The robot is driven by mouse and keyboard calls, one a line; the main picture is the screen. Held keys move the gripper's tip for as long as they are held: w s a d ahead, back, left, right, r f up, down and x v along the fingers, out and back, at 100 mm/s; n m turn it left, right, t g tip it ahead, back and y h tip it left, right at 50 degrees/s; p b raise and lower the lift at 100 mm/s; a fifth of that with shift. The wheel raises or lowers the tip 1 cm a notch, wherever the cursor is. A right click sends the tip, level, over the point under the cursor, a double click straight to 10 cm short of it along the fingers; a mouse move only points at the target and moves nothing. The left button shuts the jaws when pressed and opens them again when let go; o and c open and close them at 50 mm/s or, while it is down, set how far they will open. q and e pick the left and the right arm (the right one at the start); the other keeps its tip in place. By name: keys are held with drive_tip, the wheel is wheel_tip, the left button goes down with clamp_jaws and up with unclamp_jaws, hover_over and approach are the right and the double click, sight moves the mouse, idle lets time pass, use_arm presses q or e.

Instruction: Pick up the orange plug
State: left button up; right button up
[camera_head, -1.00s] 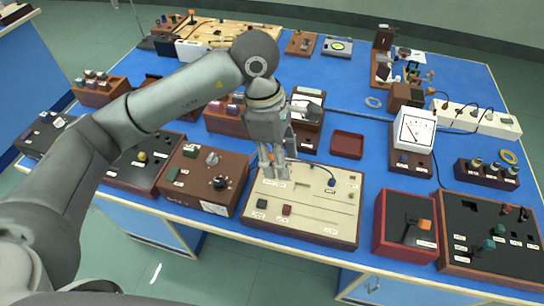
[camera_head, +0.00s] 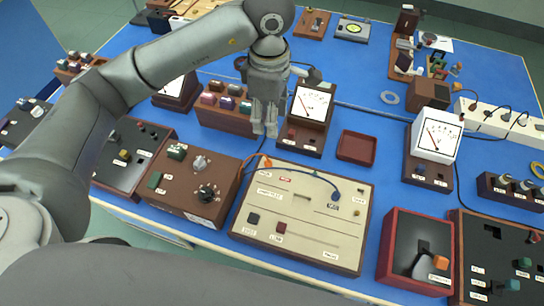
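The orange plug (camera_head: 266,162) is at the upper left corner of the beige panel (camera_head: 300,234), with an orange lead curving away to its left. My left gripper (camera_head: 264,131) points down just above and behind the plug in the picture. Its two fingers look apart, with nothing visible between them, and they do not appear to touch the plug. My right gripper is not in view.
A blue plug (camera_head: 334,195) with a dark lead is on the same panel. A meter (camera_head: 312,103) stands close to the right of my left gripper, and a block of coloured pieces (camera_head: 226,112) to its left. An empty red tray (camera_head: 357,147) lies further right.

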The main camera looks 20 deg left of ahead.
use_arm(q)
wheel_tip(320, 180, down, 2)
drive_tip(key=b, duration=0.5)
hover_over(268, 161)
drive_tip(key=f, duration=1)
drive_tip(key=shift+w+d, duration=0.15)
drive_tip(key=shift+d, duration=0.15)
drive_tip(key=f, duration=0.1)
drive_tip(key=f+p, duration=0.1)
drive_tip(key=f, duration=0.2)
drive_tip(key=shift+s+a+f+p, duration=0.25)
drive_tip(key=shift+f+p, duration=0.05)
drive_tip(key=shift+f, duration=0.4)
clamp_jaws()
